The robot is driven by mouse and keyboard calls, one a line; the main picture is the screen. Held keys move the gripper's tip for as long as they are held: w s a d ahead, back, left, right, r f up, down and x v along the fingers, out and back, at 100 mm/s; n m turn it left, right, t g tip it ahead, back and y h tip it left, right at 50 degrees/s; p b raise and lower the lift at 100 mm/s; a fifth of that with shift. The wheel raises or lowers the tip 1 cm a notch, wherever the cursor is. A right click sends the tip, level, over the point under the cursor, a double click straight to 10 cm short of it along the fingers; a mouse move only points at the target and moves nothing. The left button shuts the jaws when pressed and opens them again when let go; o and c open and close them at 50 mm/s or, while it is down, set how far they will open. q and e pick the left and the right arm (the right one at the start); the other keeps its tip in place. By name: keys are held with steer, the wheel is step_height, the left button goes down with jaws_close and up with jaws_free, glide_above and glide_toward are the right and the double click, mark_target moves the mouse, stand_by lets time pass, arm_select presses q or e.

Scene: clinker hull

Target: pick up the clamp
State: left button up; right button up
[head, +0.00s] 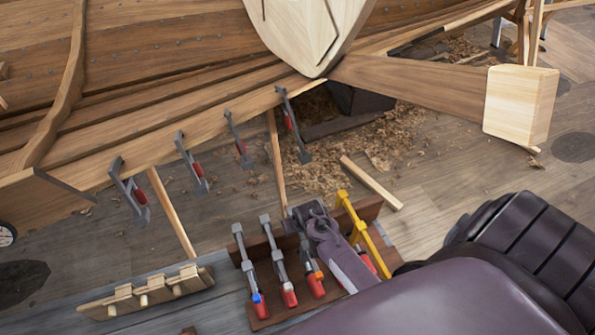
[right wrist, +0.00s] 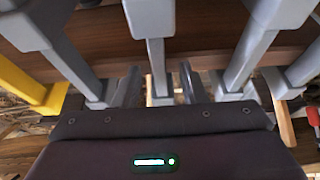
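Several grey bar clamps with red handles stand in a brown wooden rack (head: 262,318). A yellow clamp (head: 362,236) stands at the rack's right end. My right gripper (head: 318,222) is over the rack, hiding the top of the orange-marked clamp. In the right wrist view its fingers (right wrist: 158,88) are apart, with a grey clamp bar (right wrist: 157,60) between them and gaps on both sides. My left gripper is out of view.
Several clamps (head: 190,162) grip the lower plank of the wooden hull (head: 170,80) behind the rack. A pegged wooden block (head: 146,292) lies left of the rack. A loose batten (head: 371,183) and shavings (head: 400,130) lie on the floor.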

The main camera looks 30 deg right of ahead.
stand_by(0.3)
steer(key=shift+f, duration=0.2)
stand_by(0.3)
jaws_close()
stand_by(1.3)
steer(key=shift+w, duration=0.1)
